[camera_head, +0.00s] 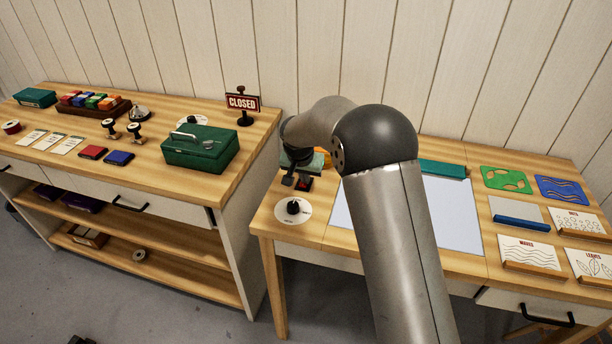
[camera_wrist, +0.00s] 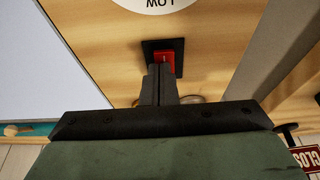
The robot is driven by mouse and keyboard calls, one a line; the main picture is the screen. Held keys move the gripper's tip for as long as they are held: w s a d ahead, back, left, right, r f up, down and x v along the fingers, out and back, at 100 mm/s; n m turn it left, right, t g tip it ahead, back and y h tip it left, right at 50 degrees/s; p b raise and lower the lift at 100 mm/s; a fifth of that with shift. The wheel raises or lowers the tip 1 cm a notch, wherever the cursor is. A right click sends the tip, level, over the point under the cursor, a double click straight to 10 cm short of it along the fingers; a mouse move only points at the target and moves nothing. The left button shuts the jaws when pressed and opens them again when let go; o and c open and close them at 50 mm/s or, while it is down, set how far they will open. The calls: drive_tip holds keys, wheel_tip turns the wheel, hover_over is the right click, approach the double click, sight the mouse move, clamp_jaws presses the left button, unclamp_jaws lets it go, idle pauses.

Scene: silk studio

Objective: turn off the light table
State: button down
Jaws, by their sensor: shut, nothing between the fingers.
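The light table's pale panel (camera_head: 455,212) is set in the right-hand desk, partly hidden behind my arm. It also shows at the left of the wrist view (camera_wrist: 50,65). I cannot tell whether it is lit. A red rocker switch (camera_wrist: 166,60) on a black plate (camera_wrist: 177,45) sits on the wood beside the panel. In the head view the switch (camera_head: 305,185) is small and partly covered by my gripper (camera_head: 296,182). In the wrist view my gripper (camera_wrist: 159,72) is shut and empty, its fingertips at the switch's near edge. I cannot tell whether they touch it.
A round dial (camera_head: 293,208) stands in front of the switch. A green box (camera_head: 200,148) and a CLOSED sign (camera_head: 242,103) are on the left bench. Stencils (camera_head: 506,179) and pattern cards (camera_head: 529,252) lie right of the panel. A gap separates bench and desk.

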sight(304, 186)
drive_tip(key=shift+s+f, duration=0.2)
drive_tip(key=shift+f, duration=0.05)
wheel_tip(304, 186, up, 5)
drive_tip(key=shift+s+a+r+p, duration=0.1)
drive_tip(key=shift+s+p, duration=0.05)
drive_tip(key=shift+p, duration=0.85)
drive_tip(key=b+v, duration=0.2)
drive_tip(key=v, duration=0.7)
drive_tip(key=shift+s+r, duration=0.1)
drive_tip(key=shift+w+a+r+b, duration=0.15)
drive_tip(key=shift+w+r+b, duration=0.05)
drive_tip(key=shift+w+b, duration=0.6)
drive_tip(key=shift+f, duration=0.15)
